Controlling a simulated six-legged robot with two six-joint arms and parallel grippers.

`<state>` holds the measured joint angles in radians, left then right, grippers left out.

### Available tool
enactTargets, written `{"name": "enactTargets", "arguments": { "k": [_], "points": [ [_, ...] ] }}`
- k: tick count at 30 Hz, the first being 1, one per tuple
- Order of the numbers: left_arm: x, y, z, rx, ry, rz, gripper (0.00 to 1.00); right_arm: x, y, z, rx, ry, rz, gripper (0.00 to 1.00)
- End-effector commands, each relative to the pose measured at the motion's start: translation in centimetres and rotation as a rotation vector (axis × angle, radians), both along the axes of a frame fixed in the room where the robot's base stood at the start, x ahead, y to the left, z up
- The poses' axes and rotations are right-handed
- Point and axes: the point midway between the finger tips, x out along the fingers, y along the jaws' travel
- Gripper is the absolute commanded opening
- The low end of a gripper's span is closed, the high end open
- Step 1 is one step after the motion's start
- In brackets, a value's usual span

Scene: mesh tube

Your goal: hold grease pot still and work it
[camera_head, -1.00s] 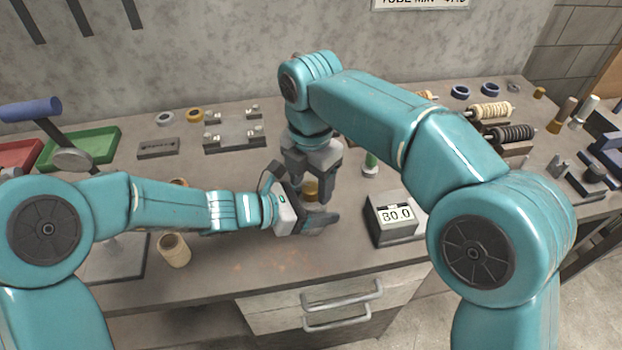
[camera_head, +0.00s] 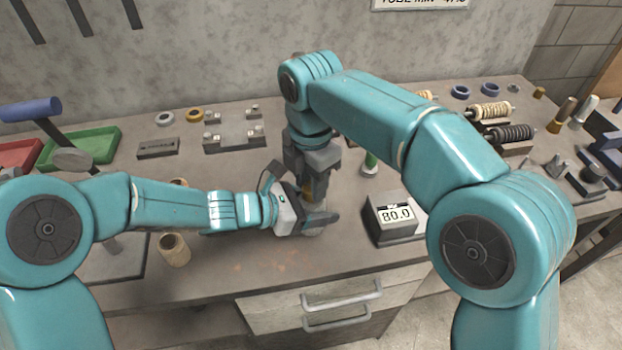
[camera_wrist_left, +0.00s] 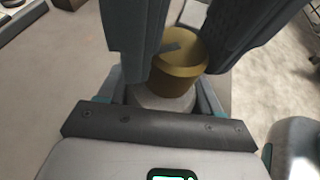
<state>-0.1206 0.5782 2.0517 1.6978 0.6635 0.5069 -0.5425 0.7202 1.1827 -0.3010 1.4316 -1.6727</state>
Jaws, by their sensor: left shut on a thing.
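The grease pot has a brass top (camera_wrist_left: 180,68) and a pale grey body (camera_wrist_left: 165,102) in the left wrist view; the brass also shows between the grippers in the head view (camera_head: 318,186). My left gripper (camera_head: 318,222) comes in from the left and is shut around the pot's lower part, largely hiding it. My right gripper (camera_head: 315,180) points down from above, its dark fingers on both sides of the brass top. I cannot tell whether they touch it.
A box reading 80.0 (camera_head: 392,218) stands to the right. A tan cup (camera_head: 173,250) stands at left front. Spools (camera_head: 490,110) lie at the back right, and a green tray (camera_head: 82,147) at the left.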

Motion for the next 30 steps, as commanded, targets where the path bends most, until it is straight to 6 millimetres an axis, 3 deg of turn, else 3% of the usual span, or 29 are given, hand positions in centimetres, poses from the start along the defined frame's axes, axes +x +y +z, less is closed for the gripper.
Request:
{"name": "enactTargets", "arguments": {
  "k": [1,2,10,14,24,30],
  "points": [
    [0.0,0.0,0.0,-0.001,-0.001,-0.001,0.23,0.0,0.0,0.0,0.001,-0.001,0.0,0.54],
    [0.0,0.0,0.0,-0.001,-0.001,-0.001,0.23,0.0,0.0,0.0,0.001,-0.001,0.001,0.6],
    [0.0,0.0,0.0,-0.001,-0.001,0.0,0.23,0.0,0.0,0.1,0.001,-0.001,0.001,0.6],
    [0.0,0.0,0.1,-0.001,0.0,0.0,0.23,0.1,0.0,1.0,0.001,-0.003,0.001,0.6],
    [0.0,0.0,0.0,-0.001,0.0,0.0,0.23,0.1,0.1,8.0,0.003,-0.004,0.0,0.6],
    [0.0,0.0,0.1,-0.001,0.0,0.0,0.23,0.1,0.1,10.5,0.001,-0.002,0.0,0.6]
  ]
}}
